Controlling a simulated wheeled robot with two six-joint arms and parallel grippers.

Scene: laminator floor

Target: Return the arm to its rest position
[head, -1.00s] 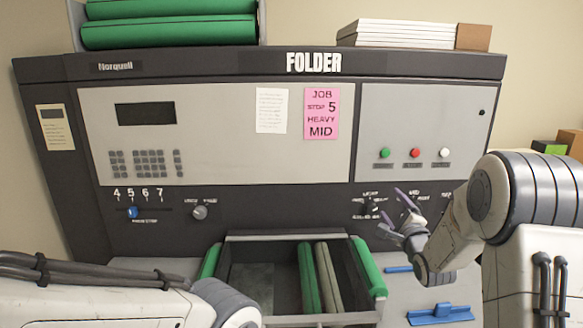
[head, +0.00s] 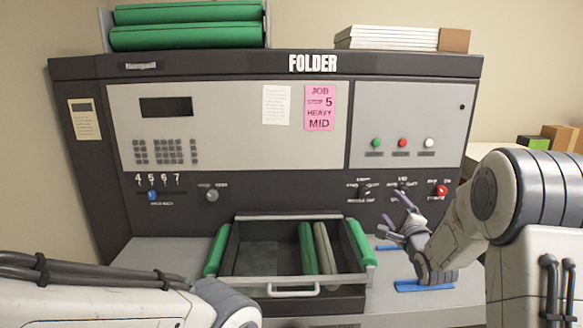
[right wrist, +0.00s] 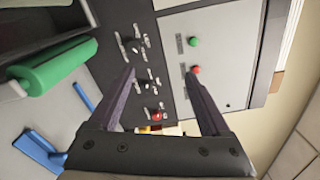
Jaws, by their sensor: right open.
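My right gripper (head: 396,209) is raised in front of the folder's lower control panel, with its two fingers apart and nothing between them. In the right wrist view the open fingers (right wrist: 159,74) point toward the panel with its knobs, and the gap between them is empty. My right arm (head: 480,215) comes in from the right, bent at the elbow. My left arm (head: 110,300) lies low across the bottom left, and its gripper is out of view.
The folder (head: 420,65) fills the middle. Its open drawer (head: 292,292) holds green and grey rollers below and left of my right gripper. A blue handled tool (head: 424,286) lies on the ledge under the gripper. A red knob (head: 441,190) is right of the fingers. Boxes (head: 560,137) stand at far right.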

